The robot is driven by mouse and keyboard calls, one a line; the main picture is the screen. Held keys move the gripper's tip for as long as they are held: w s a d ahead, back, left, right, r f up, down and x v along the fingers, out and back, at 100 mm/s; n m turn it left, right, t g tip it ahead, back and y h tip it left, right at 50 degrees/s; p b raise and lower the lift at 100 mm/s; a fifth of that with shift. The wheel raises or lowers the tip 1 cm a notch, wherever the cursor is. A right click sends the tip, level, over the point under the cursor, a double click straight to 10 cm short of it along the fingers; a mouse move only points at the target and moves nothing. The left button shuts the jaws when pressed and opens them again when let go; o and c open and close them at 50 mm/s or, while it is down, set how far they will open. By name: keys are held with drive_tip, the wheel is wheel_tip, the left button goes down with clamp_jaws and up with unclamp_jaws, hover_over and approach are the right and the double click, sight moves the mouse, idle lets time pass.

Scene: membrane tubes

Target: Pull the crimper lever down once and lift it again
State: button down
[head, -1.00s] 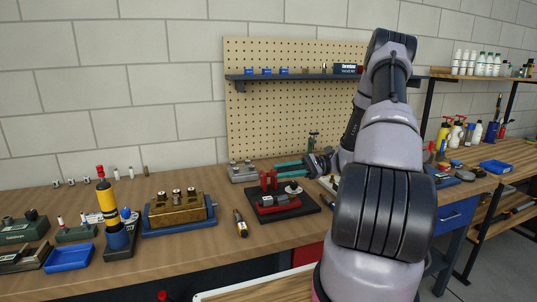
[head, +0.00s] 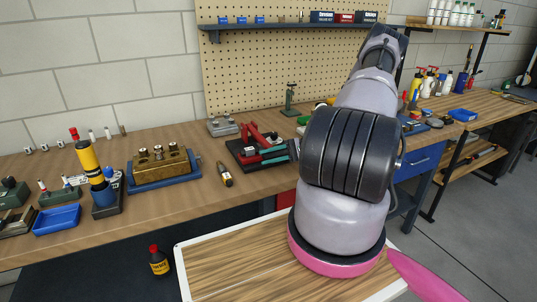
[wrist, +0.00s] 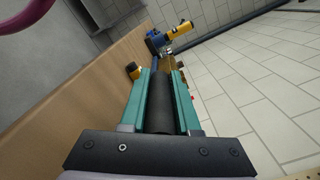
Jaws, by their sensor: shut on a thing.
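The crimper (head: 243,150) is a red tool on a black base on the workbench, left of my arm in the head view. My gripper (head: 284,153) reaches it from the right, its teal fingers low beside the red frame and partly hidden by my arm. In the wrist view a thick black grip, which looks like the lever's handle (wrist: 160,110), lies lengthwise between the two teal fingers (wrist: 161,85). The fingers are shut on it. The lever's exact angle is hard to tell in the head view.
A pegboard with a shelf (head: 270,27) backs the bench.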

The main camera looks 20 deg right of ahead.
drive_tip(key=shift+w+d+f, duration=0.1)
drive_tip(key=shift+f, duration=0.15)
drive_tip(key=c, duration=0.7)
unclamp_jaws()
drive_tip(key=shift+o, duration=0.2)
drive_tip(key=shift+w+r, duration=0.1)
drive_tip(key=shift+r, duration=0.1)
drive_tip(key=shift+r, duration=0.3)
drive_tip(key=r, duration=0.9)
drive_tip(key=shift+s+r, duration=0.1)
drive_tip(key=shift+s, duration=0.25)
